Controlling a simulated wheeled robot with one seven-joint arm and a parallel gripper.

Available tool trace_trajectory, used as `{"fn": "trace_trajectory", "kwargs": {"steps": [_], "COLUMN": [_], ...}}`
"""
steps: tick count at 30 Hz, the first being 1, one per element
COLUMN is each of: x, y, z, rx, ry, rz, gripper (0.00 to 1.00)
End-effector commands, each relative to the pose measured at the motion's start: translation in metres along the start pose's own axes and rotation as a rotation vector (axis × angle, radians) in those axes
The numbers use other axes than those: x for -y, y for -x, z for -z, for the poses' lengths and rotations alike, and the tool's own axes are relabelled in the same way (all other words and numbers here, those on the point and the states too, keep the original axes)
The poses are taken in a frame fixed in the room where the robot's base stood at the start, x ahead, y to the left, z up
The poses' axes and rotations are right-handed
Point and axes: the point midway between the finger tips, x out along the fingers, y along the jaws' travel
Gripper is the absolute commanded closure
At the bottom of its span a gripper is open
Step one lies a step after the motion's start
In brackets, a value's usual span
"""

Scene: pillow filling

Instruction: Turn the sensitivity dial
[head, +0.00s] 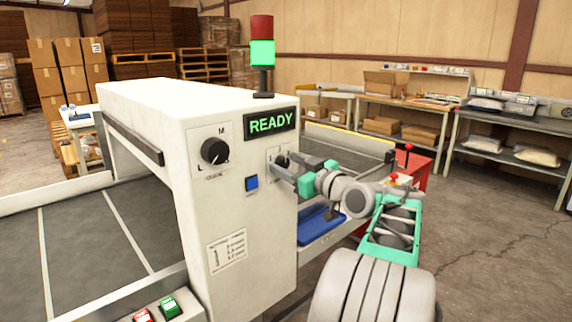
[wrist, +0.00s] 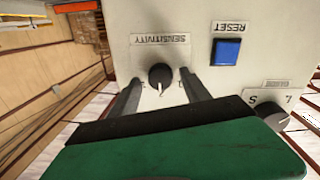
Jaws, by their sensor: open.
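The sensitivity dial (wrist: 160,76) is a round black knob with a white pointer line, on a white panel under an upside-down "SENSITIVITY" label in the wrist view. In the head view the dial (head: 283,161) is partly covered by my gripper. My gripper (head: 276,170) is open at the machine's front face. In the wrist view my gripper (wrist: 159,80) has one dark finger on each side of the dial, with visible gaps to the knob. Whether the fingertips reach past the knob's front is unclear.
A blue RESET button (wrist: 226,51) is beside the dial. A larger black dial (head: 214,151) sits further left on the white machine (head: 240,225). The display (head: 271,124) reads READY and the stack light (head: 262,53) is green. A blue tray (head: 318,224) lies below my arm.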

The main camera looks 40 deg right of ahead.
Motion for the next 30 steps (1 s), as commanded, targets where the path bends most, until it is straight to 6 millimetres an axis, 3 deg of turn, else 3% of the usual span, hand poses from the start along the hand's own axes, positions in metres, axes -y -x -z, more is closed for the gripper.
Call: {"fn": "trace_trajectory", "kwargs": {"steps": [7,27,30], "x": [0.0017,0.0025,0.0024], "y": [-0.0029,-0.0031,-0.0031], "z": [0.0002,0.0003,0.0002], "rx": [0.000,0.000,0.000], "ry": [-0.001,-0.001,-0.001], "rz": [0.003,0.004,0.004], "gripper": [0.45,1.00,1.00]}}
